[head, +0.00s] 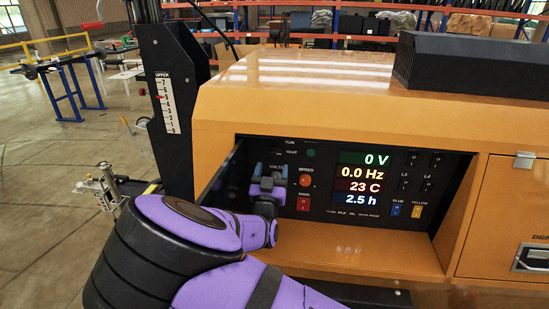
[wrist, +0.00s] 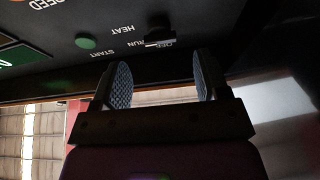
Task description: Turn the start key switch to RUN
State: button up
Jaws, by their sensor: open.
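The start key switch (wrist: 160,36) shows in the wrist view as a small dark key at the top middle. Lettering around it reads RUN, START and HEAT, upside down. The key's exact angle is hard to tell in the dim light. My gripper (wrist: 162,78) is open and empty, its two padded fingers pointing at the panel on either side of the key's line, with the key beyond the tips. In the head view my gripper (head: 271,172) is inside the panel recess at its left end. I cannot make out the key there.
The control panel (head: 336,208) sits in a recess of the orange cabinet (head: 225,125). A green round lamp (head: 310,153), an orange knob (head: 305,181) and a red MAIN switch (head: 303,203) are right of my gripper. Lit readouts (head: 364,181) show 0 V and 0.0 Hz. An opened dark panel (head: 222,178) stands close left.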

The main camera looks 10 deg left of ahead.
aim_at(276, 154)
jog(key=shift+x, duration=2.55)
jog(key=c, duration=0.9)
jog(key=shift+n+y, duration=0.4)
jog(key=shift+n, duration=0.2)
jog(key=n+y, duration=0.1)
jog(key=n, duration=0.1)
jog(key=n+y, duration=0.1)
jog(key=n, duration=0.2)
jog(key=shift+d+g+y, duration=0.15)
jog(key=shift+g+y, duration=0.15)
jog(key=shift+g, duration=0.1)
jog(key=shift+n+g+y, duration=0.45)
jog(key=shift+n+y, duration=0.15)
jog(key=shift+n, duration=0.95)
jog(key=shift+n+g+y, duration=0.45)
jog(key=shift+n+y, duration=0.15)
jog(key=shift+n, duration=0.95)
